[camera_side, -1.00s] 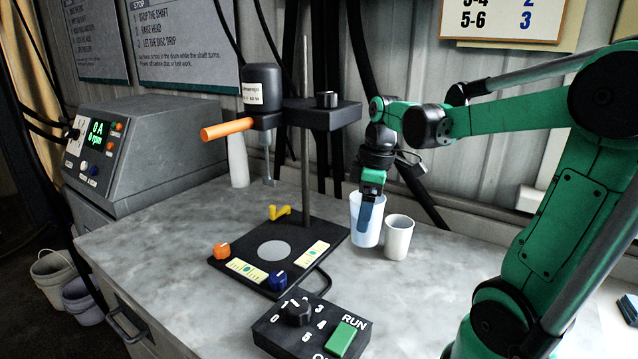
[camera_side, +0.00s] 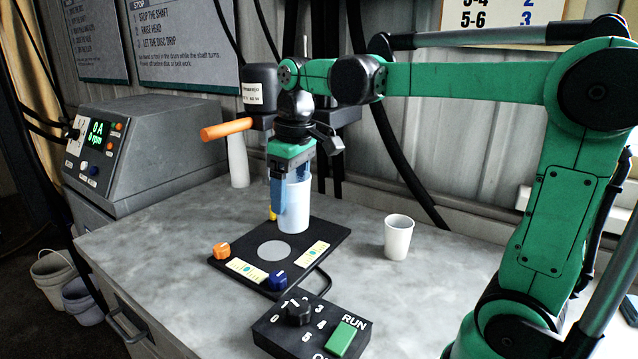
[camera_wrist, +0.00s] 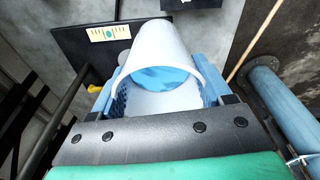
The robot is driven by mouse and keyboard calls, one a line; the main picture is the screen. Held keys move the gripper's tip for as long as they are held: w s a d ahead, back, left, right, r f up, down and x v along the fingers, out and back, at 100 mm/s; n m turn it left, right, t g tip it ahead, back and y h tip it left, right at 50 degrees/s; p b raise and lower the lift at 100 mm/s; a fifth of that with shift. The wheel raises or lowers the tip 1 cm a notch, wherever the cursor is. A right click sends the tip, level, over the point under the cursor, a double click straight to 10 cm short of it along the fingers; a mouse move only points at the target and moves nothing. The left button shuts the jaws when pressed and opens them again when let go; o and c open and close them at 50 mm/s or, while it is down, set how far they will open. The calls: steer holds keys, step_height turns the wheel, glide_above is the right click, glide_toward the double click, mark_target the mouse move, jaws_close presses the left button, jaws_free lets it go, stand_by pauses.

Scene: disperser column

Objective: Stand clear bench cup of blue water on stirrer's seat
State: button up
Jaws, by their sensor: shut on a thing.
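The clear bench cup (camera_side: 295,208) looks pale and whitish; blue water (camera_wrist: 165,77) shows inside it in the wrist view. My gripper (camera_side: 287,205) is shut on the cup, with blue fingers on both sides of it, also seen in the wrist view (camera_wrist: 160,95). The cup looks upright over the back part of the stirrer's black base (camera_side: 238,263). Its height above the base is hard to tell. The stirrer's seat, a round grey disc (camera_side: 274,251), is bare and lies in front of the cup.
A second white cup (camera_side: 398,238) stands on the bench to the right. The stirrer's motor head (camera_side: 260,88) with an orange handle (camera_side: 222,130) is behind and left of my gripper. A control box (camera_side: 312,325) sits in front of the base. A yellow lever is partly hidden behind my fingers.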

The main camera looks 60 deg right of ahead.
mark_target(306, 177)
steer(key=w+a+f+m, duration=0.1)
steer(key=w+a+f, duration=0.1)
steer(key=a, duration=0.3)
steer(key=s+d+r+m, duration=0.1)
steer(key=d+m, duration=0.1)
steer(key=s+d+r+m, duration=0.1)
steer(key=d+m, duration=0.1)
steer(key=d, duration=0.1)
steer(key=d+r+m, duration=0.1)
steer(key=d+m, duration=0.1)
steer(key=shift+s+d+h, duration=0.4)
steer(key=s+d+r+m, duration=0.3)
steer(key=s+d+m, duration=0.3)
steer(key=d+m, duration=0.2)
steer(key=shift+g+h, duration=0.3)
steer(key=shift+h, duration=0.1)
step_height(306, 177, down, 20)
steer(key=shift+r, duration=0.15)
steer(key=o, duration=1.3)
